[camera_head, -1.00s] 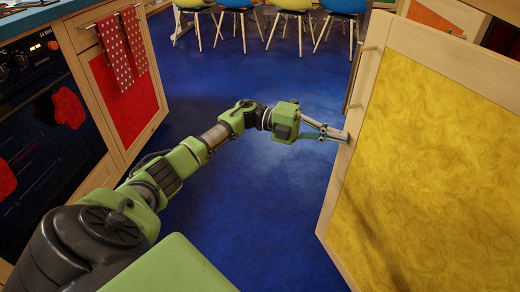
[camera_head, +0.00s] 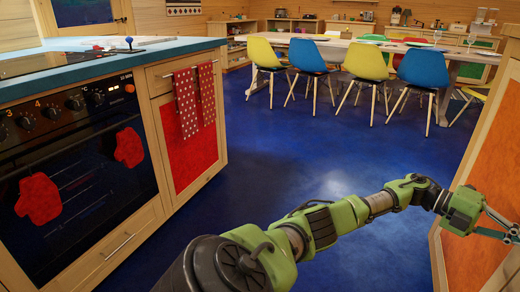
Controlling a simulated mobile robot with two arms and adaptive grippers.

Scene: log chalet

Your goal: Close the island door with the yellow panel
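The door with the yellow panel is not in view now. An orange panel (camera_head: 482,195) in a light wood frame stands at the right edge of the camera_head view. My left arm reaches from the bottom middle to the right. My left gripper (camera_head: 513,234) is at the right edge, in front of the orange panel, with its tips partly cut off. Its fingers run together and look shut, with nothing seen between them. I cannot tell whether it touches anything. My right gripper is not in view.
An oven (camera_head: 75,165) with red mitts and a counter (camera_head: 100,62) with a red-panelled cabinet (camera_head: 188,150) stand at left. The blue floor (camera_head: 300,150) between is clear. A table with blue and yellow chairs (camera_head: 425,70) is at the back.

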